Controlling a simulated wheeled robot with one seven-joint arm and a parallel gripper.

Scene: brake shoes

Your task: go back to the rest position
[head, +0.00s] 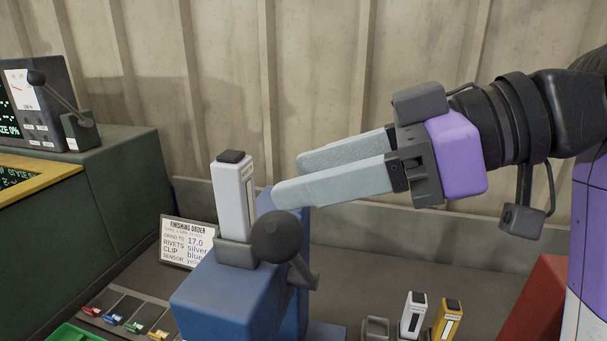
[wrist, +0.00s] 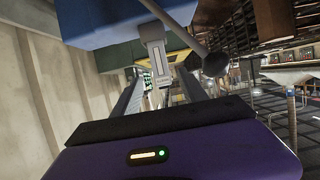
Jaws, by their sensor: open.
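My gripper (head: 289,180) reaches in from the right, its two pale grey fingers apart with nothing between them. Its tips are just right of a white upright cartridge with a black cap (head: 234,195) and do not appear to hold it. The cartridge sits in a grey holder on a blue machine (head: 230,295). The wrist view shows the fingers spread (wrist: 160,95), with the blue machine (wrist: 135,18) at the top and a pale block (wrist: 158,65) between them in the line of sight.
A black ball-ended lever (head: 277,236) juts from the blue machine just below my fingers. A white cartridge (head: 413,315) and a yellow one (head: 448,320) stand at the lower right beside a red block (head: 540,305). A finishing-order card (head: 188,242) stands behind the machine. A green cabinet (head: 105,190) is left.

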